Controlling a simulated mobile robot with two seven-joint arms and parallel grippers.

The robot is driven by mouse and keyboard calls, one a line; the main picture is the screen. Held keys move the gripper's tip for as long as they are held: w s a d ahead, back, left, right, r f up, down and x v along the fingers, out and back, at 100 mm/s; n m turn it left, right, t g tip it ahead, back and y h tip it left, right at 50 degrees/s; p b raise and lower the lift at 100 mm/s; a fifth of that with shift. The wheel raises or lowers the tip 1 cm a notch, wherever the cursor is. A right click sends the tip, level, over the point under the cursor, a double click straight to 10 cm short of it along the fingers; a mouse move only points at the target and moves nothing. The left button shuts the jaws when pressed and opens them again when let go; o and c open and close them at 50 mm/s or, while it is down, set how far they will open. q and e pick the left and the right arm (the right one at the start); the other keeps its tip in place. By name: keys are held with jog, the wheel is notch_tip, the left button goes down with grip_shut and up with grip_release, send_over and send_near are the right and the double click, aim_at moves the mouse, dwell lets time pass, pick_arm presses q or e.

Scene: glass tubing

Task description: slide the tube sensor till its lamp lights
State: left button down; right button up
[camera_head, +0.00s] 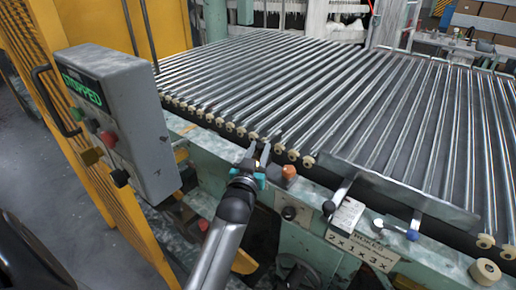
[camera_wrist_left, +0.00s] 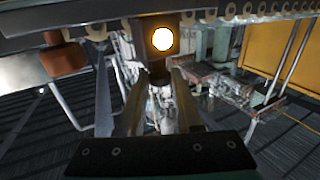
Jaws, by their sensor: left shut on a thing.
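The tube sensor (camera_wrist_left: 160,63) is a small dark block, seen in the left wrist view just below the edge of the roller conveyor. Its round lamp (camera_wrist_left: 162,39) glows bright yellow-white. My left gripper (camera_wrist_left: 163,82) is shut on the sensor's lower part, with one finger on each side. My right gripper is not in view.
A grey control box (camera_head: 130,120) reading "STOPPED" stands at left. A sign (camera_head: 358,248) and levers are at front right.

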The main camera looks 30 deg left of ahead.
pick_arm(q)
jog(key=shift+d+r, duration=0.1)
jog(key=shift+d, duration=0.1)
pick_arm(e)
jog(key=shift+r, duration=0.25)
pick_arm(q)
jog(key=c, duration=0.6)
grip_release()
